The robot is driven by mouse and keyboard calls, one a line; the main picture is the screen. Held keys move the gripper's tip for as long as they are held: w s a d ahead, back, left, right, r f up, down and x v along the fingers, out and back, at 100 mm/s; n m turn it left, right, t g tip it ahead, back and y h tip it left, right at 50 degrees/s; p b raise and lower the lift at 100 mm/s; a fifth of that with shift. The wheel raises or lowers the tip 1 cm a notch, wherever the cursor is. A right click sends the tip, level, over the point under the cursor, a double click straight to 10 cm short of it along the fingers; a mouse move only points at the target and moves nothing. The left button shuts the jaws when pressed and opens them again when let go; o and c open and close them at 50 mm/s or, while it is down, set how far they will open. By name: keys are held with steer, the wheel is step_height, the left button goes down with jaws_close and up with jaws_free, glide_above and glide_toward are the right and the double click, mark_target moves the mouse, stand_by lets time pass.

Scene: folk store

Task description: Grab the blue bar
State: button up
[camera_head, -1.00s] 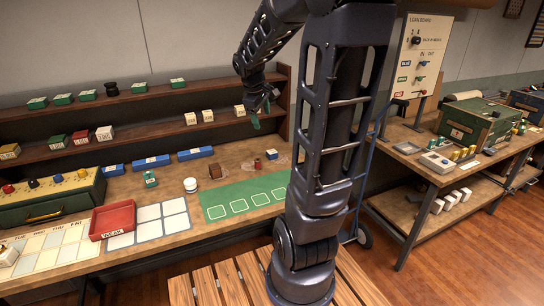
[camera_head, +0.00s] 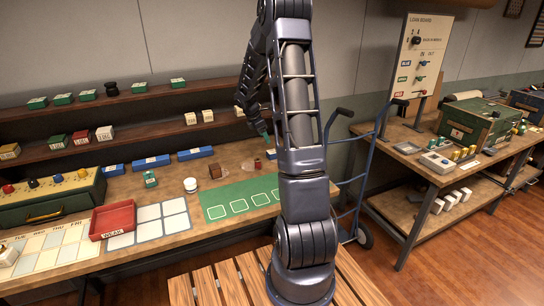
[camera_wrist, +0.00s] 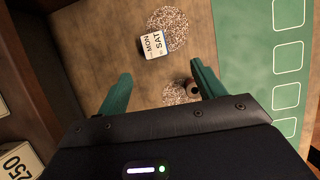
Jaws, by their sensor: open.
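Three blue bars lie in a row at the back of the bench, below the shelves: a left one (camera_head: 114,170), a middle one (camera_head: 151,162) and a right one (camera_head: 195,153). I cannot tell which one the task means. My gripper (camera_head: 265,134) is to the right of the right bar, low over the bench's back right part. In the wrist view my gripper (camera_wrist: 161,72) has its green fingers spread wide, with nothing held between them. No blue bar shows in the wrist view.
A small block marked MON and SAT (camera_wrist: 155,44) lies beyond the fingertips. A dark round piece (camera_wrist: 191,86) is by the right finger. The green mat (camera_head: 216,212) has outlined squares. Shelves with small boxes (camera_head: 190,118) overhang the bench's back. A red tray (camera_head: 113,220) stands front left.

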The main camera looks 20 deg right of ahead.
mark_target(272, 151)
steer(key=shift+n, duration=0.3)
steer(key=x, duration=0.6)
steer(key=shift+w+f, duration=0.15)
steer(key=shift+w, duration=0.25)
steer(key=shift+d+x, duration=0.1)
steer(key=shift+x, duration=1.5)
steer(key=shift+d+x, duration=0.15)
steer(key=shift+x, duration=1.4)
steer(key=shift+w, duration=0.2)
steer(key=c, duration=1.1)
steer(key=shift+o, duration=0.2)
steer(key=shift+r, duration=0.25)
